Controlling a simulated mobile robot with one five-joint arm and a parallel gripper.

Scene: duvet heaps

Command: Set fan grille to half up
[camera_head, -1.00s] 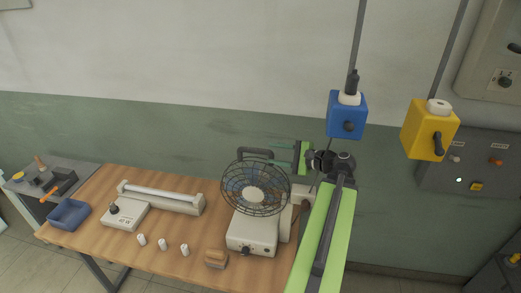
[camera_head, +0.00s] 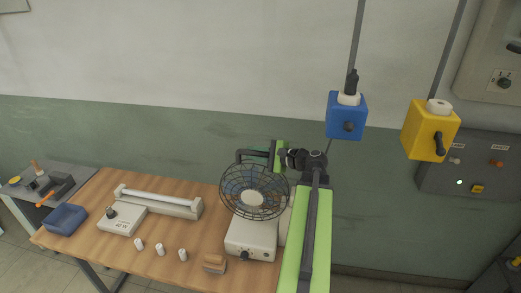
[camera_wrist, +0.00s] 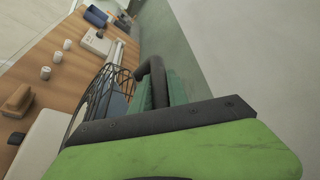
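The desk fan stands on the right of the wooden table, with a round dark wire grille (camera_head: 254,192), a cream base (camera_head: 251,237) and a dark handle (camera_head: 240,156) at the top. The handle also shows in the wrist view (camera_wrist: 157,76) as a dark arch. My gripper (camera_head: 272,152) is behind the grille's upper right, at the handle. In the wrist view its green fingers (camera_wrist: 160,92) look apart, with the handle's near leg overlapping them. I cannot tell whether they touch it. The grille faces forward, tilted slightly upward.
On the table are a white lamp unit (camera_head: 158,203), several small white cylinders (camera_head: 160,250), a brown block (camera_head: 214,264) and a blue tray (camera_head: 66,219). A blue box (camera_head: 346,116) and a yellow box (camera_head: 430,130) hang right of my arm. The wall is close behind the fan.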

